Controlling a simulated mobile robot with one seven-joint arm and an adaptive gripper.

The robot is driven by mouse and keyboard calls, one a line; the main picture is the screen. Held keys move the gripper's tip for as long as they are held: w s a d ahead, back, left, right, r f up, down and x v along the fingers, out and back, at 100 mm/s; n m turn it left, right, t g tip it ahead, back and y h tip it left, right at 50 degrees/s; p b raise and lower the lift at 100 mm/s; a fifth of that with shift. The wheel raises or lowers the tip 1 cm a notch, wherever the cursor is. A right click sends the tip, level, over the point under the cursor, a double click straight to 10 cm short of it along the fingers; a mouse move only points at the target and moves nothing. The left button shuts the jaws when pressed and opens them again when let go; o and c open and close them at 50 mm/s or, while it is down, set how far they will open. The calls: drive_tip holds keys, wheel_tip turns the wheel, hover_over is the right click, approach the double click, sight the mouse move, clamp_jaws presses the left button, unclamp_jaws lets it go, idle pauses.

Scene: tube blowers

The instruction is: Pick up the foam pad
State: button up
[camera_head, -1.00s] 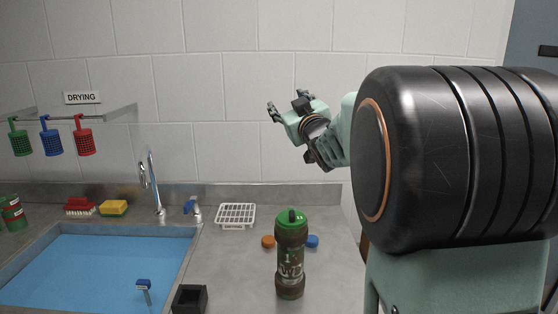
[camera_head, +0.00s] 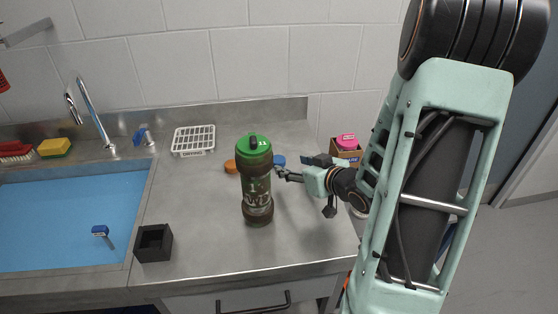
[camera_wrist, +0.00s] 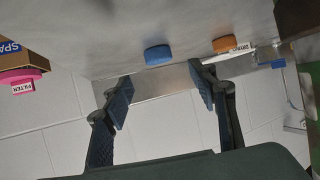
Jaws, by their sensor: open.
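No piece carries a foam pad label, so I cannot tell which one it is. A blue round pad (camera_head: 279,161) and an orange round pad (camera_head: 231,166) lie on the counter behind the green tube. In the wrist view the blue pad (camera_wrist: 158,54) appears beyond my open fingers, with the orange pad (camera_wrist: 228,43) to its right. A pink piece (camera_head: 346,141), labelled FILTER in the wrist view (camera_wrist: 22,80), sits in a cardboard box. A yellow sponge (camera_head: 55,147) is by the sink. My gripper (camera_head: 297,168) is open and empty, close to the blue pad's right.
The green-capped tube (camera_head: 257,190) stands upright left of my gripper. A white rack (camera_head: 193,140) is behind it. A black square holder (camera_head: 153,243) stands near the sink (camera_head: 60,225). The cardboard box (camera_head: 348,155) is right of my gripper. The counter's front right is clear.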

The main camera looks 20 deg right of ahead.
sight(280, 161)
drive_tip(key=x, duration=0.8)
drive_tip(key=shift+w, duration=0.15)
drive_tip(key=c, duration=0.9)
